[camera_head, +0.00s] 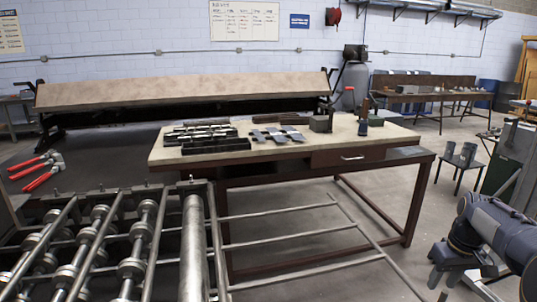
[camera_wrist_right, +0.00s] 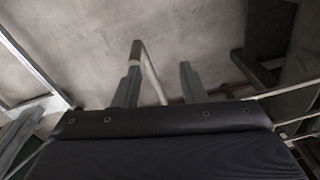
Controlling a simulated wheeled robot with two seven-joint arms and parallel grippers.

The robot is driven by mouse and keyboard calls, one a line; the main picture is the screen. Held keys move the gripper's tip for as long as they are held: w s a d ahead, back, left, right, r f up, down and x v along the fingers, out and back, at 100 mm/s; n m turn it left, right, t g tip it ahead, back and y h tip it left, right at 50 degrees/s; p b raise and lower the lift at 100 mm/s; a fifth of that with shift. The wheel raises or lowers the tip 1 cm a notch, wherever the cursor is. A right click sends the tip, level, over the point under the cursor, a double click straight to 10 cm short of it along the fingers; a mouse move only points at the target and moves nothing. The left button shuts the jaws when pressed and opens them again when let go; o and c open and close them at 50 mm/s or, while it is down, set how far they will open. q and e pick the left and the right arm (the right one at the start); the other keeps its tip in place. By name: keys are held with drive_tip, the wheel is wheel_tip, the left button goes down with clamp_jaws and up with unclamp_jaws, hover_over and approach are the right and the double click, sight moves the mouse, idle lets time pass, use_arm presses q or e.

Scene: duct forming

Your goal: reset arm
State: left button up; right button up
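My right gripper (camera_head: 456,284) hangs low at the bottom right of the head view, in front of the bare floor and apart from the table. My right forearm comes in from the right edge. My left arm and gripper do not show in the head view.
A worktable (camera_head: 300,150) with black trays (camera_head: 216,146) and metal parts stands in the middle. A roller machine (camera_head: 125,245) with rails fills the lower left. A green cabinet (camera_head: 512,165) and small stool (camera_head: 461,160) stand at right. Red-handled tools (camera_head: 40,178) are at far left.

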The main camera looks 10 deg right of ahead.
drive_tip(key=s+a+r+t+y, duration=0.1)
drive_tip(key=s+a+r, duration=0.25)
drive_tip(key=a, duration=0.45)
drive_tip(key=s+a+r+t+y, duration=0.15)
drive_tip(key=s+a, duration=0.25)
drive_tip(key=a, duration=0.4)
drive_tip(key=s+a+f+t, duration=0.2)
drive_tip(key=s+a+f, duration=0.2)
drive_tip(key=s+a, duration=0.7)
drive_tip(key=a+y, duration=0.1)
drive_tip(key=a, duration=0.2)
drive_tip(key=shift+f, duration=0.15)
drive_tip(key=shift+d, duration=0.1)
